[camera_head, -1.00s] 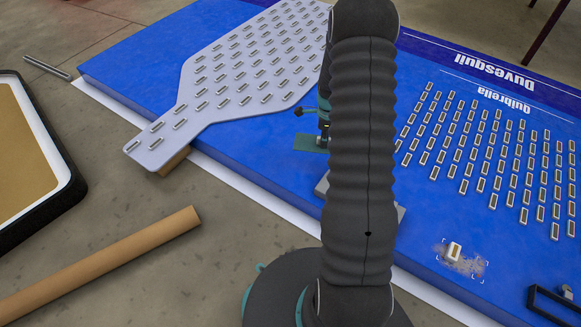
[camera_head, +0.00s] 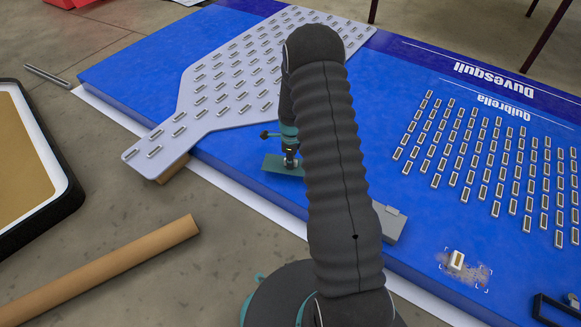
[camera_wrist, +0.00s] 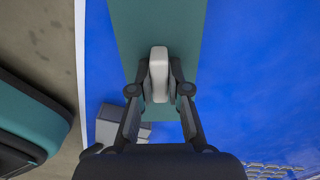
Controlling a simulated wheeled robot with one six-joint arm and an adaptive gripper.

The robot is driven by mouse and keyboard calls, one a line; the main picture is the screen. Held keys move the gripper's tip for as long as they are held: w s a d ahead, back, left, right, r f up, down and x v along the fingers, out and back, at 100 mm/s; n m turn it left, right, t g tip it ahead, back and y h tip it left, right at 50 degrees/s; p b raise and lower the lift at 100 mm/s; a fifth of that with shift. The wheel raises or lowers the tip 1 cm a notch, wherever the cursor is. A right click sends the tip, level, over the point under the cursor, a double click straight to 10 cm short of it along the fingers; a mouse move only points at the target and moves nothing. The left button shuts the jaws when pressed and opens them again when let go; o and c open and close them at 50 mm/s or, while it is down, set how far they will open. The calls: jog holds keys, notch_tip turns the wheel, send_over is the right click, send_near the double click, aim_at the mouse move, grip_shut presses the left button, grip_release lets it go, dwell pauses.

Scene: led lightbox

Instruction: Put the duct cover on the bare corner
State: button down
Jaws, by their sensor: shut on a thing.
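A flat teal plate (camera_head: 275,168) with a pale grey grip (camera_wrist: 159,75) on top is most likely the duct cover. My gripper (camera_head: 290,158) is shut on that grip, as the wrist view (camera_wrist: 160,88) shows. The plate is over the blue panel (camera_head: 225,170), near its front edge; whether it touches cannot be told. A grey box-like piece (camera_head: 393,222) sits at the panel's front edge, partly behind my arm; it also shows in the wrist view (camera_wrist: 128,122). I cannot tell which spot is the bare corner.
A pale grey perforated-looking board (camera_head: 205,110) with rows of small modules lies on the panel's left part and overhangs its front edge. More module rows (camera_head: 480,160) are at right. A white module (camera_head: 456,260) lies on a bracketed, scuffed spot. A brown tube (camera_head: 110,265) lies on the floor.

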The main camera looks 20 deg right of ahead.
jog(key=shift+f, duration=1.6)
jog(key=shift+f+b, duration=0.15)
jog(key=shift+b, duration=0.2)
jog(key=c, duration=1.1)
grip_release()
jog(key=shift+c, duration=0.2)
